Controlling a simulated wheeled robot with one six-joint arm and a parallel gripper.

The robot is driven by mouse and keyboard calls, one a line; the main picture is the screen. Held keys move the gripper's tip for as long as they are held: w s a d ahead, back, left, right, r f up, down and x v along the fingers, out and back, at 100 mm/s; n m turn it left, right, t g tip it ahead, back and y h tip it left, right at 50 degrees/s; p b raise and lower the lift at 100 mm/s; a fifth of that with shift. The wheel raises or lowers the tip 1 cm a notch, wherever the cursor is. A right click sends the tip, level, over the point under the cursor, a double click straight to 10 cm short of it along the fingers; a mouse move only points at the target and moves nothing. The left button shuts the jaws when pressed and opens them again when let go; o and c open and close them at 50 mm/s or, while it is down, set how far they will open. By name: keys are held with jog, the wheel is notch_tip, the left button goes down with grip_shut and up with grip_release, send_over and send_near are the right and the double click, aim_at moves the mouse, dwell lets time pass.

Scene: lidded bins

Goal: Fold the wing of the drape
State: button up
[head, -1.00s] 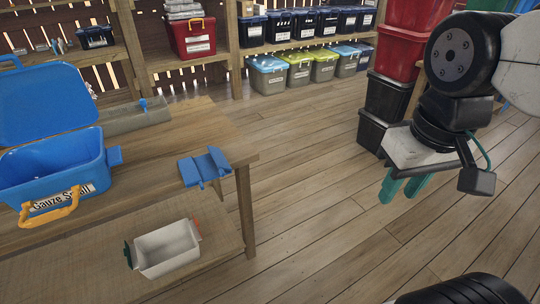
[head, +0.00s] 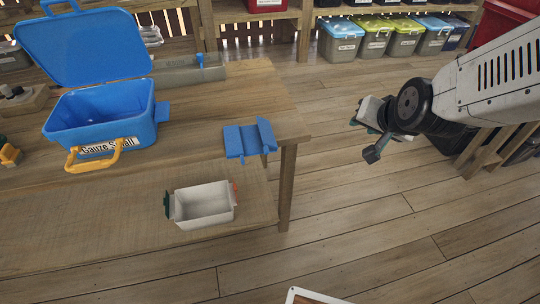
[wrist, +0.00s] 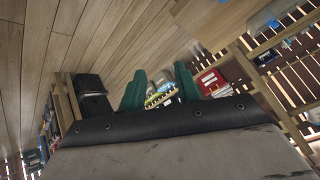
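The blue drape (head: 246,140) lies on the right corner of the wooden table (head: 210,110) in the head view. Its middle is flat, its right wing (head: 267,134) stands up at an angle, and its left edge is also bent. My gripper (head: 366,120) is in the air to the right of the table, well apart from the drape. In the wrist view my gripper's green fingers (wrist: 161,86) stand apart with nothing held between them. The drape cannot be made out in the wrist view.
A blue open-lidded bin (head: 100,115) labelled Gauze Small stands left of the drape. A grey tray (head: 190,72) lies behind it. A white open bin (head: 204,207) sits on the lower shelf. Several lidded bins (head: 375,40) line the back.

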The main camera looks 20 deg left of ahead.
jog(key=w+a+f+t, duration=0.2)
jog(key=a+f, duration=0.3)
jog(key=a, duration=0.2)
jog(key=t+y, duration=0.5)
jog(key=t, duration=0.1)
send_near(267, 154)
jog(key=w, duration=0.1)
jog(key=x, duration=0.8)
jog(key=shift+a, duration=0.25)
grip_shut()
